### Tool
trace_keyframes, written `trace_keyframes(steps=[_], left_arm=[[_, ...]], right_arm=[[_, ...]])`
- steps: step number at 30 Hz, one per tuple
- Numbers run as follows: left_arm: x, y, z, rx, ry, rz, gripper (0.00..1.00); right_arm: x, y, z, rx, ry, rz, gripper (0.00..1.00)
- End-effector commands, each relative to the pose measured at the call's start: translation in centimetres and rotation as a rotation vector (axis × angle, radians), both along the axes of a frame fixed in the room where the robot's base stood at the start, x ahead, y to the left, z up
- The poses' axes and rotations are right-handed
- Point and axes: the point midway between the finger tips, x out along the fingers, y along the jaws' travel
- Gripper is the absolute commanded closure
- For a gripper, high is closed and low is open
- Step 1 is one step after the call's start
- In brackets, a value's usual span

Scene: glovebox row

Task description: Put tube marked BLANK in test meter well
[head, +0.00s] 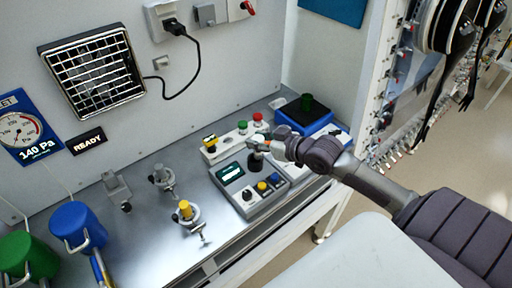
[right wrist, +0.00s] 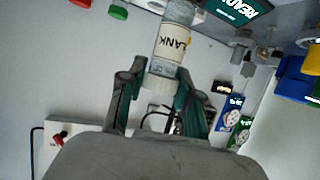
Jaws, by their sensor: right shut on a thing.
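A tube labelled "...LANK" (right wrist: 174,42) with a white cap (right wrist: 160,82) is in the right wrist view. My right gripper (right wrist: 160,95) is shut on it at the cap end. The tube's far end runs to the top edge of that view. In the head view my right gripper (head: 268,146) is over the back right part of the grey test meter (head: 230,174), with the tube (head: 257,160) below it. I cannot tell whether the tube's lower end is in the well. The meter's screen (right wrist: 238,8) reads READY in the wrist view. My left gripper is not in view.
Metal clamps (head: 188,214) and blue (head: 77,229) and green canisters (head: 27,254) stand left.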

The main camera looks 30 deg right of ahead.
Motion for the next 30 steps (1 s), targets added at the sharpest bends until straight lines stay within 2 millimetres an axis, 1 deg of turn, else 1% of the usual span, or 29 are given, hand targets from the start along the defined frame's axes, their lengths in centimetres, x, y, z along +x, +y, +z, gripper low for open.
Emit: trace_keyframes(steps=[2,5,10,13,24,25,29,30], left_arm=[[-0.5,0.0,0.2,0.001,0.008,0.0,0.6],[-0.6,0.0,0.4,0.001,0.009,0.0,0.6],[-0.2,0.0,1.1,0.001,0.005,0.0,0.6],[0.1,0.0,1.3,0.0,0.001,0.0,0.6],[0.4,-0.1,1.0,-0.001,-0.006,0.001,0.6],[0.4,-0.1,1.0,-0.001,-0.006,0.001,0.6],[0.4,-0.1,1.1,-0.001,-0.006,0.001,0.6],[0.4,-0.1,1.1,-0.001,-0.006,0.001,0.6]], right_arm=[[0.7,0.2,-0.2,0.001,-0.003,0.0,0.94],[0.9,0.3,-0.9,0.0,0.001,0.001,0.94],[0.8,0.3,-3.4,0.0,0.004,0.0,0.94],[0.8,0.3,-4.3,-0.002,0.0,0.001,0.94],[0.8,0.3,-4.9,-0.003,-0.001,0.001,0.94],[0.8,0.3,-4.9,-0.003,-0.001,0.001,0.65],[0.8,0.3,-4.8,-0.003,-0.001,0.001,0.43],[0.8,0.3,-4.8,-0.003,-0.001,0.001,0.42]])
